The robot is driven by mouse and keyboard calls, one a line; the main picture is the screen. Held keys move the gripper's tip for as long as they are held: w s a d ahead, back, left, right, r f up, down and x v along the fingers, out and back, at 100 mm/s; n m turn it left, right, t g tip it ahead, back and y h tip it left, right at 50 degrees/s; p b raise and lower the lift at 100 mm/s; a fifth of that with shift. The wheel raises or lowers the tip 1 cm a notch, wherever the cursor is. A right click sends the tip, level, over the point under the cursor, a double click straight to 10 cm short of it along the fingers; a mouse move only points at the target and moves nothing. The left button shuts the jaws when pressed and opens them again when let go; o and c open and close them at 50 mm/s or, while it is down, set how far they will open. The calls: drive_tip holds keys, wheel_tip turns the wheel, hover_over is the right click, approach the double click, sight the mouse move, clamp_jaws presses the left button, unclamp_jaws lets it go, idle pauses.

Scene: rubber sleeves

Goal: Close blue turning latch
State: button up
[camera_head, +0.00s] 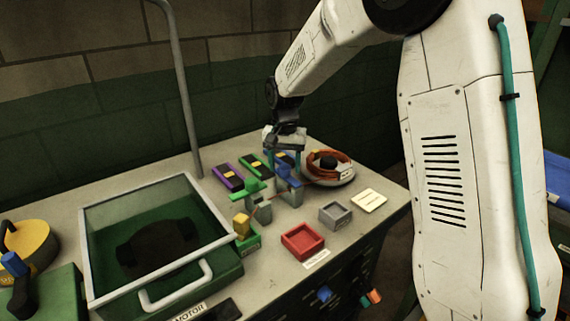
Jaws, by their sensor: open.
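The blue latch (289,178) sits on top of a small grey block (291,196) near the middle of the table. It looks raised and tilted, but its exact angle is hard to read at this size. A green latch (252,187) is on the neighbouring grey block to its left. My gripper (284,156) is open and points down just above and behind the blue latch. I cannot tell whether its fingers touch the latch, and part of the view between them is small and unclear.
A dish with a coiled orange cable (327,165) is right of my gripper. Dark cases (228,177) stand behind left. A red tray (302,241) and grey tray (335,214) lie in front. A clear-lidded green box (225,264) fills the left.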

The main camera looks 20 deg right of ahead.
sight(285, 167)
wheel_tip(285, 167, up, 8)
drive_tip(key=shift+f, duration=0.2)
idle(0.7)
drive_tip(key=shift+s+f+n, duration=0.1)
drive_tip(key=shift+s+n, duration=0.05)
drive_tip(key=shift+n, duration=0.15)
drive_tip(key=shift+n+g, duration=0.5)
drive_tip(key=shift+n, duration=0.2)
drive_tip(key=s, duration=0.2)
drive_tip(key=s+f, duration=0.1)
drive_tip(key=s, duration=0.2)
drive_tip(key=shift+d+f, duration=0.15)
drive_tip(key=shift+d, duration=0.05)
drive_tip(key=s+d+r+n, duration=0.1)
drive_tip(key=s+r, duration=0.1)
drive_tip(key=s, duration=0.9)
drive_tip(key=s+d+r+n+t, duration=0.1)
drive_tip(key=s+r, duration=0.1)
drive_tip(key=s, duration=0.9)
drive_tip(key=s+d+r+n+t, duration=0.1)
drive_tip(key=s+r, duration=0.1)
drive_tip(key=s, duration=0.9)
drive_tip(key=shift+n, duration=0.3)
